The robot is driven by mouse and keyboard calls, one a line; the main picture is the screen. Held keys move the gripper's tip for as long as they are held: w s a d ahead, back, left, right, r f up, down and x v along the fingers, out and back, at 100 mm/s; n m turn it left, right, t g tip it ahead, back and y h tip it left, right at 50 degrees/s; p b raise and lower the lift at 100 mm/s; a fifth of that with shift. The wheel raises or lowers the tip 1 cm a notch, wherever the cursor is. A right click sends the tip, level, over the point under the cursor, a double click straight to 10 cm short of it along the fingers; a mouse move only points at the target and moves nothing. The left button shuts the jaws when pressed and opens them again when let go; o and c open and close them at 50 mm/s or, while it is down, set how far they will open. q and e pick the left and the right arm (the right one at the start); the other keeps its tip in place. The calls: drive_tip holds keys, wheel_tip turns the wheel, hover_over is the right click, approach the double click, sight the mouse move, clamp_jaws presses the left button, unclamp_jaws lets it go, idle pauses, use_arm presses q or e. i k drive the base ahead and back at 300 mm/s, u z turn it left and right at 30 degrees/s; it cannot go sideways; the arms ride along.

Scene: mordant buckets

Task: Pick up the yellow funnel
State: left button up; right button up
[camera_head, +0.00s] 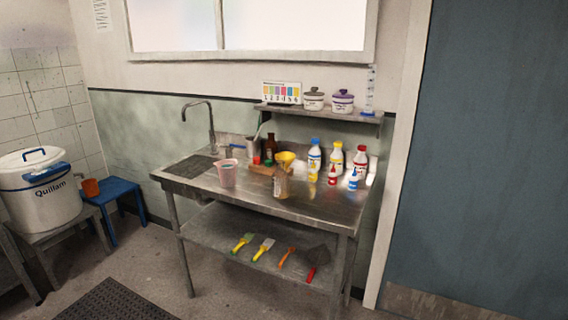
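The yellow funnel (285,156) is near the middle of the steel sink table (313,209), towards its back. Its wide yellow mouth shows above a brown container (281,184) that stands in front of it. Its lower part is hidden, and I cannot tell what it rests on. Neither of my grippers shows in the head view.
A pink jug (228,174) stands left of the funnel, and a brown bottle (271,146) behind it. Several white bottles with coloured caps crowd the right. Brushes and scrapers lie on the lower shelf (222,232). The table's front right is clear.

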sight(289, 157)
drive_tip(key=u, duration=1.25)
drive_tip(key=i, duration=2.25)
drive_tip(key=z, duration=1.2)
